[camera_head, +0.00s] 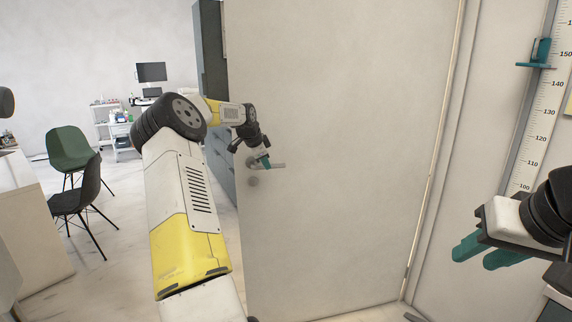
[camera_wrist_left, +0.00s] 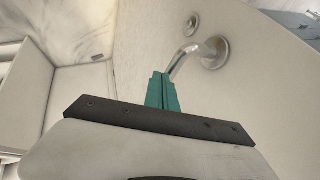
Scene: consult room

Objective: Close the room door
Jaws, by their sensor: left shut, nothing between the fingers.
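The room door (camera_head: 345,120) is a pale panel in the head view, standing open with its free edge on the left and the hinge side on the right. Its metal lever handle (camera_head: 277,165) sits near the free edge, with a round lock plate below. The handle also shows in the left wrist view (camera_wrist_left: 186,56). My left gripper (camera_head: 266,163) is shut and empty, its teal fingertips (camera_wrist_left: 161,76) close beside the lever; I cannot tell whether they touch it. My right gripper (camera_head: 472,258) is open and empty at the right, away from the door.
A height scale (camera_head: 540,125) is on the right wall near my right gripper.

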